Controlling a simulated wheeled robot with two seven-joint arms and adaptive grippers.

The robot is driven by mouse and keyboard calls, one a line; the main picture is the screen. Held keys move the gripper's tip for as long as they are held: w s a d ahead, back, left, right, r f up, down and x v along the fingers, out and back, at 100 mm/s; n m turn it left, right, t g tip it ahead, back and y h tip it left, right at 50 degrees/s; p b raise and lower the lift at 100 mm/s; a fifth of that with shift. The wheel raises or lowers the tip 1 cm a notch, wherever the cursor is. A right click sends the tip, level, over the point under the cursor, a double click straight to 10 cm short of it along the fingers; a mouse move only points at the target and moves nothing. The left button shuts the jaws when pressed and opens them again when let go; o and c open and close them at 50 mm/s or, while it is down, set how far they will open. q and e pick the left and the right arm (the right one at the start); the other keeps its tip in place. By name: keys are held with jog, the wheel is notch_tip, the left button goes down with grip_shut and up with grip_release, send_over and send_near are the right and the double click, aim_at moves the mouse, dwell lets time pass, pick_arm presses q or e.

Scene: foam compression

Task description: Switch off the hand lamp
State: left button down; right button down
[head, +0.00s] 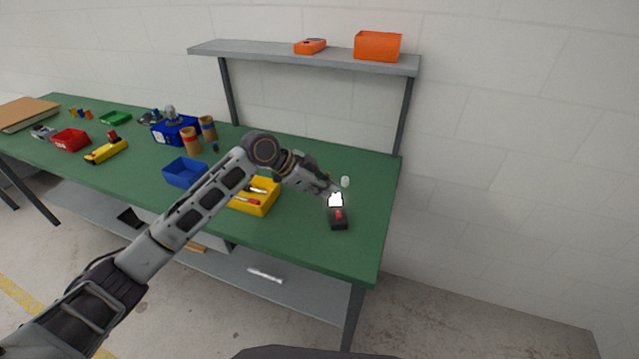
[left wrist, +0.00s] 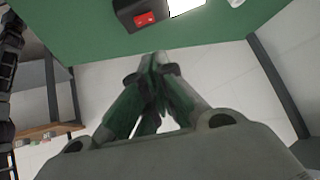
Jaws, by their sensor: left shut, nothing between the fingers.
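The hand lamp (head: 338,219) lies on the green bench top near its right end. It has a dark body with a red switch (head: 339,215) and a bright white lit face (head: 335,200). In the left wrist view the lamp (left wrist: 124,14) is at the top, cut off by the frame edge, with its red switch (left wrist: 145,19) showing. My left gripper (head: 335,188) is just behind the lit face in the head view, and appears apart from the switch. In the left wrist view its fingertips (left wrist: 153,66) are together, below the lamp, with nothing between them. My right gripper is not in view.
A small white cylinder (head: 345,181) stands close to the gripper. A yellow bin (head: 262,208) with tools is left of the lamp, partly under my arm, and a blue bin (head: 184,172) is further left. A grey shelf (head: 270,54) stands over the back. The bench (head: 373,225) is bare right of the lamp.

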aim_at(336, 213)
pick_arm(q)
jog(key=x, duration=0.4)
jog(key=shift+d+f, duration=0.1)
jog(key=shift+f, duration=0.2)
jog(key=shift+w+f+p, duration=0.15)
jog(key=shift+f+p, duration=0.2)
jog(key=shift+f, duration=1.35)
jog(key=shift+w+f, duration=0.1)
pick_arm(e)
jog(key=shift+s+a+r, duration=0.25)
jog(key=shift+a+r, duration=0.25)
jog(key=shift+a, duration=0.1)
